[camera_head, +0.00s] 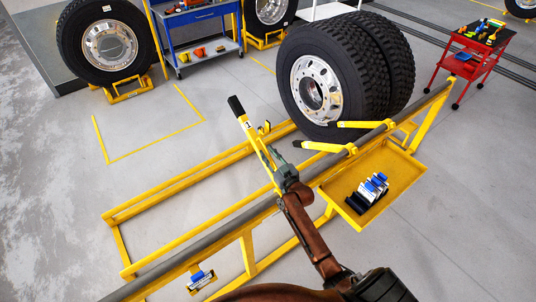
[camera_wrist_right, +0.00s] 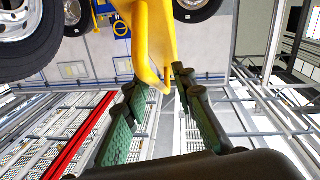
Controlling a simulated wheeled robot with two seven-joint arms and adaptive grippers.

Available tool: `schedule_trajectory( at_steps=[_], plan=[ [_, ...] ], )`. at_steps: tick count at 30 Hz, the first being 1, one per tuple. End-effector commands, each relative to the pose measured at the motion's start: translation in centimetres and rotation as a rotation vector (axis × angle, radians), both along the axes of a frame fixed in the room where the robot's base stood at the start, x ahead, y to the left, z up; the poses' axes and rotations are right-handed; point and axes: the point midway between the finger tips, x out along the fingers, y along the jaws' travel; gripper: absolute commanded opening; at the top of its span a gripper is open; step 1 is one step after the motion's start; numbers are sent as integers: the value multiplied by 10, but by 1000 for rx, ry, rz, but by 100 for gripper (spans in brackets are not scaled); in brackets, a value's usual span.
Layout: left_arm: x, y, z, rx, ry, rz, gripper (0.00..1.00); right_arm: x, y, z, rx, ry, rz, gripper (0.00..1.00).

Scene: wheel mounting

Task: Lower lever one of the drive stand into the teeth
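Lever one (camera_head: 248,128), yellow with a black grip and a "1" label, stands raised and tilted up to the left from the grey bar (camera_head: 222,228) of the yellow drive stand (camera_head: 176,166). My right gripper (camera_head: 277,165) is at the lower part of the lever, near the bar. In the right wrist view, its green fingers (camera_wrist_right: 160,90) are spread, with a yellow part (camera_wrist_right: 154,45) reaching down to the gap between the tips. I cannot tell whether they touch it. The teeth are not clearly visible. My left gripper is not in view.
Two other yellow levers (camera_head: 323,147) (camera_head: 358,125) with black tips point left by the double wheel (camera_head: 345,75). A yellow tray (camera_head: 398,170) with blue, white and black items is at right. A red cart (camera_head: 470,62) stands behind. Floor at left is clear.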

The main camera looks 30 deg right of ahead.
Motion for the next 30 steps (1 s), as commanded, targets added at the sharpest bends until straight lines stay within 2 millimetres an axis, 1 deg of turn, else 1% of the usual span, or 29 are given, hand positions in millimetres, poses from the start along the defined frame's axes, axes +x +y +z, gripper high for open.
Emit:
schedule_trajectory(
  at_steps=[8,19,30],
  plan=[
    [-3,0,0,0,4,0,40,2,0,-1,0,1,0,24],
    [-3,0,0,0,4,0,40,2,0,-1,0,1,0,0],
    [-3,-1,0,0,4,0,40,1,0,0,0,1,0,0]
  ],
)
